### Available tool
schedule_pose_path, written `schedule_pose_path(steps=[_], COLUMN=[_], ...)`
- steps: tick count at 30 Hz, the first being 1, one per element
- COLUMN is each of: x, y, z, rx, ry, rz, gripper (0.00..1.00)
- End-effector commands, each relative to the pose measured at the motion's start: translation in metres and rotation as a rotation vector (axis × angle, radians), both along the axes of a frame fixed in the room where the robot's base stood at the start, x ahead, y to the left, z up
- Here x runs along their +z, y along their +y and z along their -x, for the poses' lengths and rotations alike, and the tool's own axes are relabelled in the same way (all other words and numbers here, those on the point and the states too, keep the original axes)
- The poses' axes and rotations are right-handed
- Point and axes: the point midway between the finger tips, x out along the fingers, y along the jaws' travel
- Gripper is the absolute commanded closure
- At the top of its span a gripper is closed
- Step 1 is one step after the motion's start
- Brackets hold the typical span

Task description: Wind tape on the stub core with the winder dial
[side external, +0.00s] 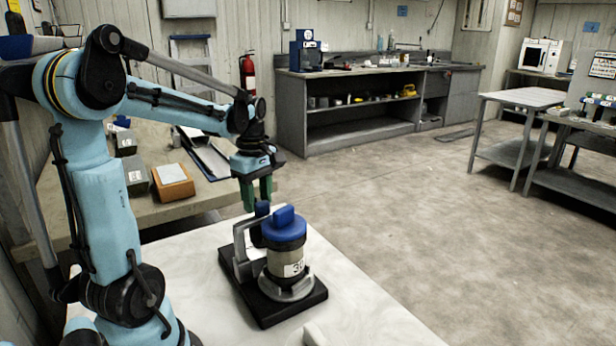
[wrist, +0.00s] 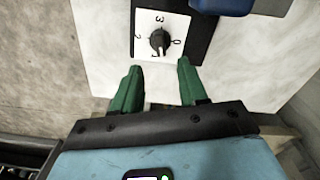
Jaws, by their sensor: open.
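The winder (side external: 293,302) stands on the white table on a black base. A cylinder (side external: 287,262) with a label starting "3" and a blue cap (side external: 284,222) stands upright on it; I cannot tell which part is the stub core. In the wrist view the winder dial (wrist: 160,40) is a black knob on a white plate marked 0, 1, 2, 3; its exact setting is unclear. My gripper (wrist: 160,68) is open, its green fingers apart and empty, just short of the dial in this view. In the side view my gripper (side external: 257,203) hangs above the back of the winder, hiding part of it.
The white table (side external: 365,318) is clear to the right of the winder. A bench (side external: 205,201) behind holds a brown box (side external: 172,185), grey boxes and an open binder (side external: 205,153). A pale object (side external: 314,335) shows at the front edge.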

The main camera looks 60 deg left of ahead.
Motion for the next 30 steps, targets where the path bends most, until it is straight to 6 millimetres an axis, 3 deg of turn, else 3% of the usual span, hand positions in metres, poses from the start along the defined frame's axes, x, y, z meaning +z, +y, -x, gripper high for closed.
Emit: schedule_pose_path(steps=[6, 12, 23, 30], x=[0.027, 0.036, 0.036, 0.029], y=[0.000, 0.000, 0.002, 0.034], z=[0.000, 0.000, 0.001, 0.010], rx=[0.000, 0.000, 0.003, 0.020], ry=[0.000, 0.000, 0.000, -0.055], rz=[0.000, 0.000, 0.013, 0.242], gripper=[0.57, 0.57, 0.57, 0.57])
